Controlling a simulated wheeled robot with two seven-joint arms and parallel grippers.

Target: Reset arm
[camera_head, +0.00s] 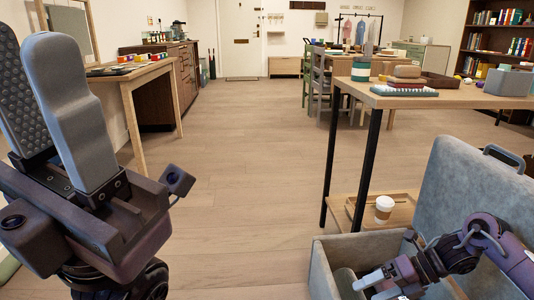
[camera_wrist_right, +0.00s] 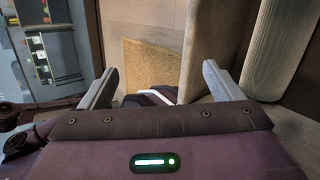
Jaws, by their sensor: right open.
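My left gripper (camera_head: 55,105) stands upright, large and close at the left of the head view. Its two grey fingers are apart, with a textured pad showing on one, and I see nothing between them. My right gripper (camera_head: 383,288) is low at the right, over an open grey felt-like case (camera_head: 322,272) with a raised lid (camera_head: 470,190). In the right wrist view its fingers (camera_wrist_right: 160,85) are spread wide with nothing gripped. A grey-green item (camera_head: 346,285) lies in the case, partly hidden by the gripper.
A tall wooden table (camera_head: 430,98) with black legs stands behind the case, bearing a striped canister (camera_head: 361,72) and a grey box (camera_head: 508,82). A paper cup (camera_head: 384,209) sits on its low shelf. Another table (camera_head: 135,72) is at left. The middle floor is clear.

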